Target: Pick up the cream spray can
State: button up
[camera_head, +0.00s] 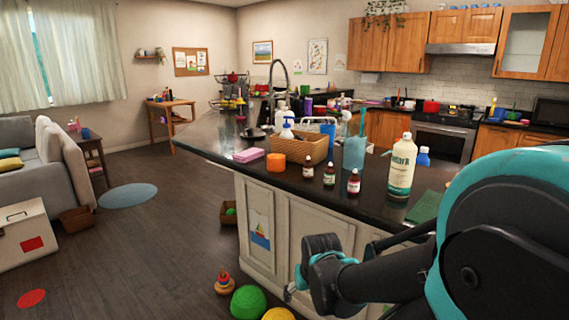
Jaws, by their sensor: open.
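A tall cream can or bottle (401,167) with green lettering and a pale cap stands upright on the dark counter (330,205), near its right front part. It is the cream container that best fits the spray can, though I cannot make out a nozzle. My gripper (297,287) is open, below the counter top and in front of the white cabinet front, to the left of and lower than the cream can. It is apart from the can, and its fingers are partly hidden by its own dark body.
Small brown bottles (353,183) and a teal cup (354,153) stand left of the can. A blue-capped bottle (423,157) is close behind it, and a green mat or board (425,207) lies to its right.

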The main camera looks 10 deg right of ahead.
aim_at(404, 154)
jog(key=z, duration=1.05)
jog(key=k+j+z, duration=0.1)
jog(key=k, duration=0.35)
jog(key=k+j, duration=0.2)
jog(key=k, duration=0.2)
jog(key=i, duration=0.45)
jog(key=z, duration=0.05)
